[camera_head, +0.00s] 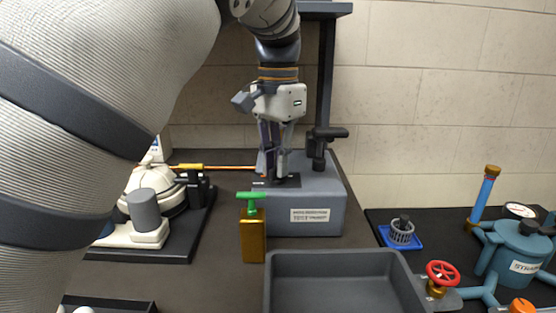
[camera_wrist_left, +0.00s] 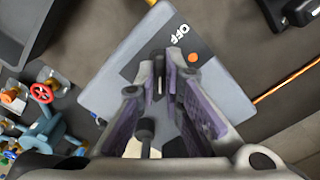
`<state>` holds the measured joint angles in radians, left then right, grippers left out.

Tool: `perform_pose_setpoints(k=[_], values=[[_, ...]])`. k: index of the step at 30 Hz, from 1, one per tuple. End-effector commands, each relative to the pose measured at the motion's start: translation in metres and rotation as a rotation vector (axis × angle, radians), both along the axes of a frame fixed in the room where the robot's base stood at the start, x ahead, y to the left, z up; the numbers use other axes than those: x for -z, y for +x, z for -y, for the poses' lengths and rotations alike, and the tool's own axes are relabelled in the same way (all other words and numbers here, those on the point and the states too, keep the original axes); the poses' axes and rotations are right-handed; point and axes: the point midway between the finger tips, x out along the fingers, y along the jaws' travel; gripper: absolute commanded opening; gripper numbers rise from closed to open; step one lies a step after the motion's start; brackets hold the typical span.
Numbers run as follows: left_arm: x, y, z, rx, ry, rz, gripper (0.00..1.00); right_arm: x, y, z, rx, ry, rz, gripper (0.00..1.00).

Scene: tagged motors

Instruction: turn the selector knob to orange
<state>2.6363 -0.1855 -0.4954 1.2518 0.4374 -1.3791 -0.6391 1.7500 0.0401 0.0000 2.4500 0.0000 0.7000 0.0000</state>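The grey box (camera_head: 320,192) with a white label on its front stands at the back middle of the bench. Its top bears a black panel (camera_wrist_left: 200,45) marked OFF with an orange dot (camera_wrist_left: 193,57). My left gripper (camera_head: 272,172) points down at this panel, its fingertips low over it. In the left wrist view the fingertips (camera_wrist_left: 165,62) are close together beside the OFF mark and the orange dot. My right gripper is not in view.
A dark post with a black clamp (camera_head: 318,150) stands just right of my left gripper. A gold bottle with a green top (camera_head: 253,230) and an empty grey tray (camera_head: 345,255) are in front. A blue strainer assembly (camera_head: 515,250) with a red valve wheel (camera_head: 442,273) is at right.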

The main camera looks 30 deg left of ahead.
Motion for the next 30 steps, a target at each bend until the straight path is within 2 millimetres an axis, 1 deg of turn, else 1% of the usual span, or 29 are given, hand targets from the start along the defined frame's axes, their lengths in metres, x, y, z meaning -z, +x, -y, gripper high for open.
perform_pose_setpoints(k=[8,14,20,30], values=[[-0.0005,0.0001,0.0000,-0.005,0.000,0.001,0.00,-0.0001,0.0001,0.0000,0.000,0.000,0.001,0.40],[-0.0010,0.0002,0.0000,-0.059,-0.002,0.002,0.00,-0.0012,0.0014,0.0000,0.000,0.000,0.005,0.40],[-0.0015,0.0006,-0.0007,-0.195,-0.002,0.003,0.00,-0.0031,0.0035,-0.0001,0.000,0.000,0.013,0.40],[-0.0008,0.0006,-0.0019,-0.514,-0.002,0.001,0.00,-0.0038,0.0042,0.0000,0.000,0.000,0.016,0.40]])
